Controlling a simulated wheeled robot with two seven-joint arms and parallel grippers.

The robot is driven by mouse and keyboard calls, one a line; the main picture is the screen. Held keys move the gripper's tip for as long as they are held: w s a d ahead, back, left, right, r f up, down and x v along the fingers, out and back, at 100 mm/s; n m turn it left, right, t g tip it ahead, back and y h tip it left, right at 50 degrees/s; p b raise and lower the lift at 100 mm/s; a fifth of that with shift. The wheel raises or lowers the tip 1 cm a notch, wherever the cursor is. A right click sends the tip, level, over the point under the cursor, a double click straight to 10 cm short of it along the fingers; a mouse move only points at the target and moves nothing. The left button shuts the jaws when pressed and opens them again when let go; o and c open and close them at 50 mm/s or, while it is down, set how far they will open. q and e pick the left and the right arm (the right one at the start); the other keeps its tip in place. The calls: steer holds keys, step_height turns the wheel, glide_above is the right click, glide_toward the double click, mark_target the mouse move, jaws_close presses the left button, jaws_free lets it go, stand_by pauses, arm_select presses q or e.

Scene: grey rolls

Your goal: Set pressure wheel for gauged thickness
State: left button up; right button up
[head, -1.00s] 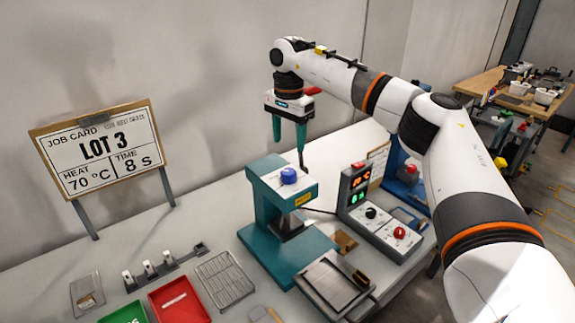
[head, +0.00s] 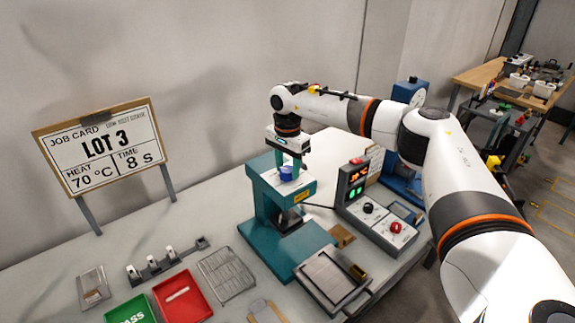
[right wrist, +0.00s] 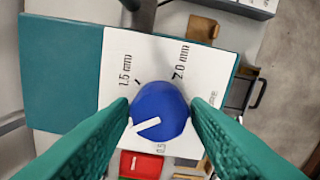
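The blue pressure wheel (head: 286,174) sits on top of the teal press (head: 262,205). In the right wrist view the wheel (right wrist: 160,108) carries a white pointer line toward the lower left. Labels 1.5 mm, 2.0 mm and part of a 0.5 show around it; the left finger covers the plate where the pointer aims. My right gripper (right wrist: 160,103) points down over the wheel, one finger on either side. The blue gauge (head: 409,92) stands behind my right arm, partly hidden. My left gripper is out of view.
A control box (head: 378,222) with lit displays and knobs stands right of the press. A job card (head: 102,147) reads LOT 3, 70 °C, 8 s. A red tray (head: 200,303), green tray (head: 122,312) and wire rack (head: 226,274) lie in front.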

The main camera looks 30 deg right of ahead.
steer(key=c, duration=0.6)
steer(key=shift+o, duration=0.2)
steer(key=shift+m, duration=0.4)
steer(key=m, duration=1.3)
steer(key=shift+r+b, duration=0.1)
steer(key=shift+b, duration=0.25)
steer(key=o, duration=1)
